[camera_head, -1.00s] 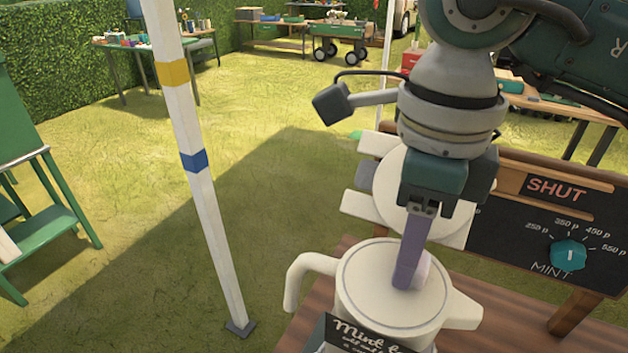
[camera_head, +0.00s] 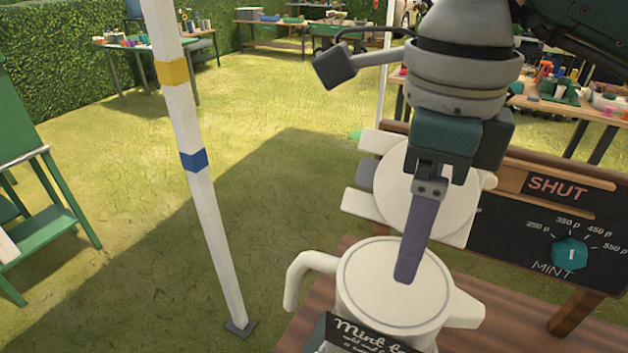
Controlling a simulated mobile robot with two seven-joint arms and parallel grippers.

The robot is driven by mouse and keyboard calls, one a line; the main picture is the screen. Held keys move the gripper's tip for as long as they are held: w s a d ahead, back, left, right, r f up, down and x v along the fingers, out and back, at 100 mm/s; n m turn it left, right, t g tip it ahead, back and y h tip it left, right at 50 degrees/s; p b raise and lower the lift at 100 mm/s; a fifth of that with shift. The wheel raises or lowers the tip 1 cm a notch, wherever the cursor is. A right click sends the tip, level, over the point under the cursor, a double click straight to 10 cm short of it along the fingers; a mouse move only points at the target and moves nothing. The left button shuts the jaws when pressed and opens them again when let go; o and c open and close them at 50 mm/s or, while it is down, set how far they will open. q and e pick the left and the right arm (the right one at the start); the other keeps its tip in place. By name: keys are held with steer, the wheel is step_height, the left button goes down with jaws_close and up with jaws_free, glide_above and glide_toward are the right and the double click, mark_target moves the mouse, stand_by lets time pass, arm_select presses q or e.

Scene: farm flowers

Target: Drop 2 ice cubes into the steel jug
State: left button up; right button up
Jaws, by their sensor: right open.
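A cream-coloured jug (camera_head: 362,290) with a handle on its left and a spout on its right stands on a brown wooden table. Its round top shows as a flat pale disc, and I cannot tell whether that is a lid or the inside. No jug that looks like steel is clearly in view. My right gripper (camera_head: 407,273) points down over the jug's top, its purple finger overlapping the disc in the picture. It is open, and I see nothing held in it. I see no ice cubes. My left gripper is not in view.
A dark card (camera_head: 378,338) with "Mint" lettering stands in front of the jug. A pale round piece (camera_head: 385,205) is behind it. A board (camera_head: 505,222) with a teal dial and "SHUT" stands at right. A white pole (camera_head: 205,215) rises from the grass at left.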

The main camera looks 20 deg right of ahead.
step_height(320, 180, up, 8)
steer(key=shift+f, duration=0.25)
